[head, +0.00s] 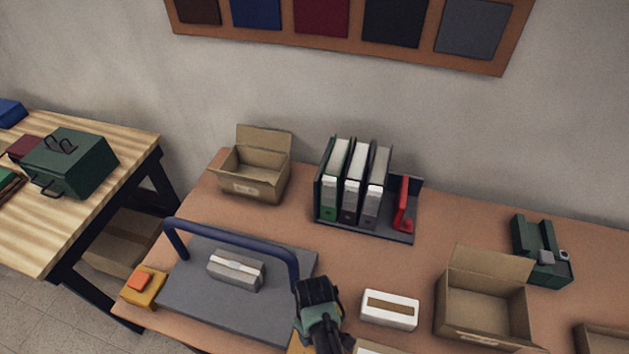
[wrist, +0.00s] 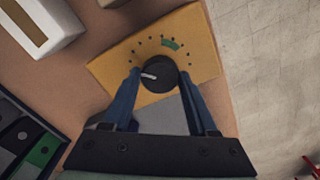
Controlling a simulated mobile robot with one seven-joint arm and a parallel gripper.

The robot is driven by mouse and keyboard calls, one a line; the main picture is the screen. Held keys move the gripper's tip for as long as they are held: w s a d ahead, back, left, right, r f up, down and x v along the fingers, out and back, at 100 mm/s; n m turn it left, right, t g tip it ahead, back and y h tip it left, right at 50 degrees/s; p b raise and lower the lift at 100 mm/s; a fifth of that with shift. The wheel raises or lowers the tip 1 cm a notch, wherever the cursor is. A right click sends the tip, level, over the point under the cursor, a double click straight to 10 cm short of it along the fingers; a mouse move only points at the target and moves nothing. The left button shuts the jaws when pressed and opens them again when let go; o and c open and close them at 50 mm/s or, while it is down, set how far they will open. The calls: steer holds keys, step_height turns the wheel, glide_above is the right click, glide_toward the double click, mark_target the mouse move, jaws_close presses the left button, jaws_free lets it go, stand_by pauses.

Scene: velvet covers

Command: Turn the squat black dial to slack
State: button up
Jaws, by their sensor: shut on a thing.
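The squat black dial (wrist: 160,70) sits on a yellow-orange box (wrist: 202,58) in the wrist view. Its white pointer (wrist: 148,75) points left in that view. Dark tick marks ring the dial's far side, with a green band (wrist: 171,44) among them at upper right; the pointer is away from this band. My gripper (wrist: 159,76) has its blue fingers on either side of the dial, shut on it. In the head view my gripper (head: 318,292) hides the dial, and only a sliver of the yellow box (head: 299,343) shows. No readable label for slack shows.
A grey board with a blue bar (head: 230,237) stands left of my gripper, holding a grey bundle (head: 236,270). A white box (head: 389,310) and an open carton (head: 484,310) stand to the right. Binders (head: 354,185) stand behind. A yellow box with an orange button (head: 143,287) is at left.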

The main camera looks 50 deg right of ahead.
steer(key=n, duration=0.4)
steer(key=shift+r+n, duration=0.1)
steer(key=shift+n, duration=0.2)
steer(key=shift+n+p, duration=0.4)
steer(key=shift+n, duration=1.6)
steer(key=o, duration=1.4)
step_height(320, 180, up, 13)
steer(key=shift+f+b, duration=0.1)
steer(key=shift+b, duration=0.35)
